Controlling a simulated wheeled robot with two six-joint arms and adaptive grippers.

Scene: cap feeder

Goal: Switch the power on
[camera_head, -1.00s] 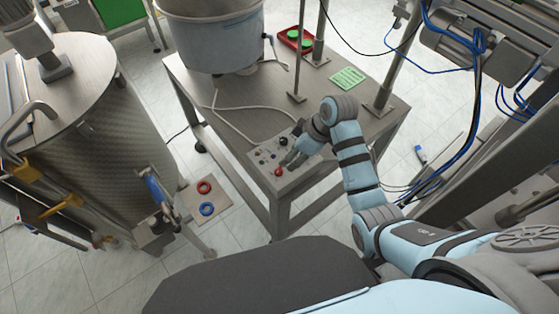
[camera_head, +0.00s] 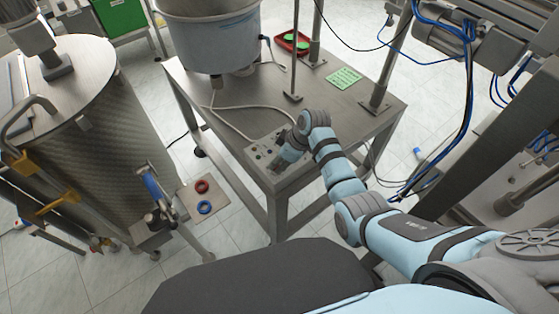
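The control panel (camera_head: 258,152) is a small grey box with several knobs and switches on the near edge of the steel table. My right gripper (camera_head: 277,164) is over the right part of this panel, its fingers pointing down at the panel's near corner. It covers the red button and the dark knob there. I cannot tell whether the fingers touch the panel or whether they are open or shut. I see nothing held. My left gripper is not in view.
The steel table (camera_head: 330,112) carries a large grey bowl (camera_head: 212,40), upright posts, a green card (camera_head: 344,77) and a red tray (camera_head: 291,41). A white cable crosses the top. A steel tank (camera_head: 75,130) stands at left; a machine frame with blue cables is at right.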

